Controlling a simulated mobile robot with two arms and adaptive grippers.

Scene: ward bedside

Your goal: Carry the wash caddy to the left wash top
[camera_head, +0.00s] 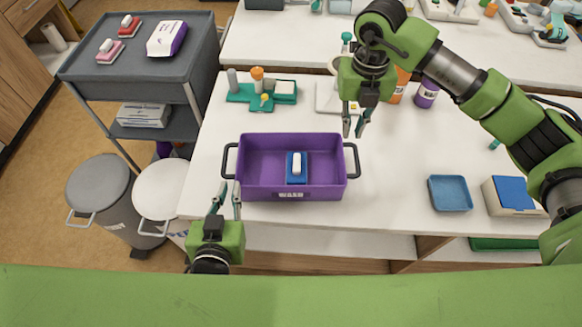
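The wash caddy (258,190) is a purple open box labelled "WASH" with a dark handle at each end. It stands upright on the white table top (400,190), near its front edge. A blue item with a white piece on it (297,176) lies inside. My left gripper (228,190) is just in front of the caddy's left handle (230,160), fingers apart; I cannot tell if it touches. My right gripper (354,128) is above and behind the right handle (352,160), fingers pointing down and apart, holding nothing visible.
A teal tray with bottles (240,97) stands behind the caddy. Orange and purple bottles (427,93) stand behind my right gripper. A blue tray (450,193) and a box (512,197) are at right. A grey cart (130,75) and bins (98,187) stand left of the table.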

